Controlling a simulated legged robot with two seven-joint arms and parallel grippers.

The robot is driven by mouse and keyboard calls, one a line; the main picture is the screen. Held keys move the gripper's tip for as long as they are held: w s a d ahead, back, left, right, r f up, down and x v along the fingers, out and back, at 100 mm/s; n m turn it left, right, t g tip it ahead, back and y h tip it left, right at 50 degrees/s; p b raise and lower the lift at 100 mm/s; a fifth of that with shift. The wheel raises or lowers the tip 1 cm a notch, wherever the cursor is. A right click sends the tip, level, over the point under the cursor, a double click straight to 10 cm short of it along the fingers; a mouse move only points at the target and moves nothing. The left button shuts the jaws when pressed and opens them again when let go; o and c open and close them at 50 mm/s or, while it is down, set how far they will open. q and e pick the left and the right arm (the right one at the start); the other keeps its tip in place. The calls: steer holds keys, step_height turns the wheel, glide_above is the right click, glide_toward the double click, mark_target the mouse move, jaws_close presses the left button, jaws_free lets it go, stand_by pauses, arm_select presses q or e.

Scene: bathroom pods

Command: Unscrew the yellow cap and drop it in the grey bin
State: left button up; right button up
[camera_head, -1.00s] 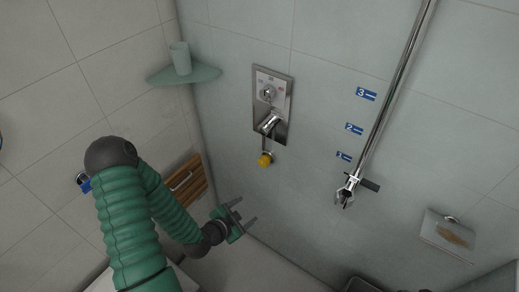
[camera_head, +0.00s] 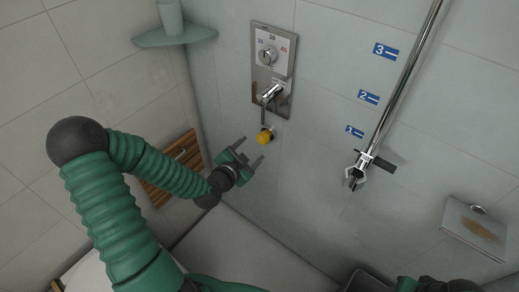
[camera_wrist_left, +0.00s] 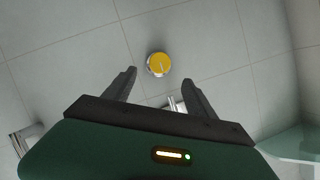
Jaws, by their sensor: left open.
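The yellow cap (camera_head: 264,137) sits on a small fitting on the wall, just below the metal valve panel. In the left wrist view the cap (camera_wrist_left: 159,64) shows face-on, ahead of and between the two fingertips. My left gripper (camera_head: 250,151) is open and empty, just below and left of the cap in the head view, with its fingers not closed around it. The left gripper (camera_wrist_left: 158,77) also shows in the wrist view.
The valve panel (camera_head: 272,68) with its lever (camera_head: 270,93) is just above the cap. A chrome rail (camera_head: 400,85) and shower holder (camera_head: 357,170) stand to the right. A green corner shelf (camera_head: 175,36) and a wooden slatted seat (camera_head: 172,172) are at the left.

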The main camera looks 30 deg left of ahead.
mark_target(261, 139)
arm_select(q)
steer(key=x, duration=0.9)
steer(key=shift+w+r, duration=0.1)
arm_select(e)
steer(key=shift+s+f, duration=0.1)
steer(key=shift+f, duration=0.75)
arm_select(q)
steer(key=shift+d, duration=0.1)
steer(key=shift+c, duration=0.6)
jaws_close()
steer(key=shift+r+n+h+p, duration=0.2)
steer(key=shift+n+h+p, duration=0.1)
steer(key=shift+n+p, duration=0.6)
steer(key=shift+p, duration=0.15)
steer(key=shift+f+n+h, duration=0.15)
steer(key=shift+n+h, duration=0.15)
steer(key=shift+h, duration=0.2)
arm_select(e)
step_height(261, 139, up, 2)
steer(key=shift+d+r, duration=0.1)
steer(key=shift+r, duration=0.05)
